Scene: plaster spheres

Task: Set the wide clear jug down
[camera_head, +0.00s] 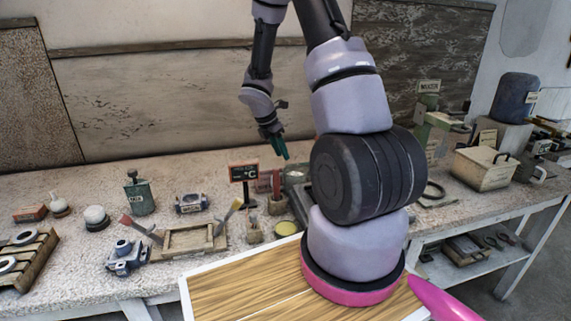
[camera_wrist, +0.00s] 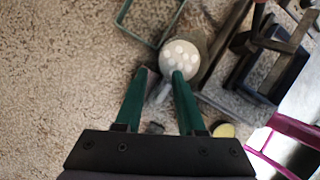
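My gripper (camera_head: 279,148) has two green fingers and hangs over the back middle of the workbench in the head view. In the wrist view my gripper (camera_wrist: 160,74) has its fingertips apart. A round pale thing with several white spots (camera_wrist: 180,58) lies just beyond the tips, and the right fingertip overlaps its edge in the picture. A faint grey strip shows between the fingers; I cannot tell if they grip it. I cannot make out the wide clear jug for sure in either view; the round thing may be part of it.
The workbench (camera_head: 70,170) carries a display sign (camera_head: 243,172), a wooden frame (camera_head: 190,241), a green can (camera_head: 139,196) and a beige box (camera_head: 484,168). Small items crowd the area below my gripper. Bare bench top shows at the wrist view's left. My arm hides part of the bench.

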